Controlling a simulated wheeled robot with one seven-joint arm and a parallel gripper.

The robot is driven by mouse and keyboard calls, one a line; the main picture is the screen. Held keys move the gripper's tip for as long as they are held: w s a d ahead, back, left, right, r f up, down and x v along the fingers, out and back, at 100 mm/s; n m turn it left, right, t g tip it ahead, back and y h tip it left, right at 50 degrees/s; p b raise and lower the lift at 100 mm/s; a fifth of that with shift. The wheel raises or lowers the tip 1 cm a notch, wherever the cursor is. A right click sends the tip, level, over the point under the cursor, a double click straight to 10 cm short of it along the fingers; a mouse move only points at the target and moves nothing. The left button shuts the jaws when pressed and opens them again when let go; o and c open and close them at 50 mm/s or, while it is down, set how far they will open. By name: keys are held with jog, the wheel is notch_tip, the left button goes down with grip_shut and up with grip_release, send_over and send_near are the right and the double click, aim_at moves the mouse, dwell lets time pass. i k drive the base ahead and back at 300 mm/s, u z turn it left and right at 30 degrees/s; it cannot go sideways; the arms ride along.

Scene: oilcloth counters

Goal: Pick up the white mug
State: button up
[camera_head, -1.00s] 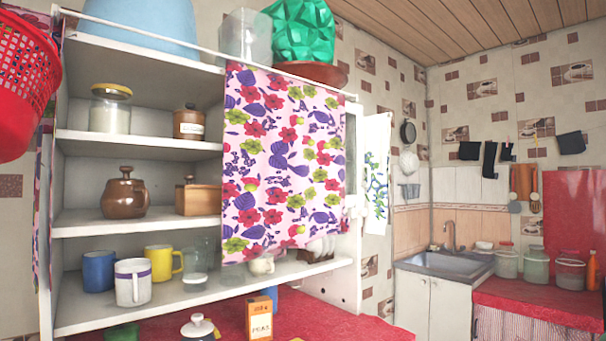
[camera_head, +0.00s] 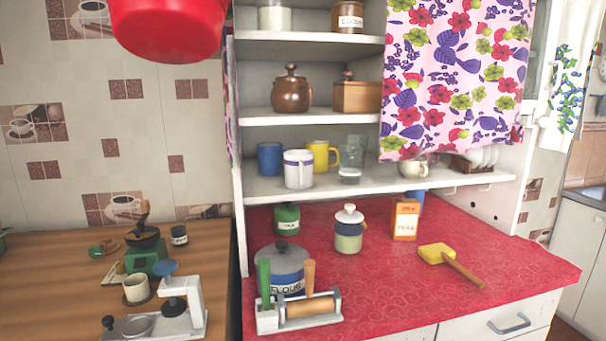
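The white mug (camera_head: 298,170) stands upright on the lowest shelf of the white shelf unit, near its front edge. It has a purple band below the rim. A blue mug (camera_head: 270,158) stands behind it to the left, and a yellow mug (camera_head: 320,155) behind it to the right. My gripper is not in view.
A glass (camera_head: 350,160) and a cream cup (camera_head: 413,168) share the shelf. A floral curtain (camera_head: 455,75) hangs at its right. Below, the red counter (camera_head: 400,285) holds a flour pot (camera_head: 283,268), a lidded jar (camera_head: 348,232) and an orange box (camera_head: 405,218). A red basket (camera_head: 168,30) hangs upper left.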

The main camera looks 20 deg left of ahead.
aim_at(298, 164)
jog(key=z, duration=1.05)
jog(key=k, duration=1.2)
jog(key=u, duration=1.7)
jog(key=i, duration=0.45)
jog(key=u, duration=0.05)
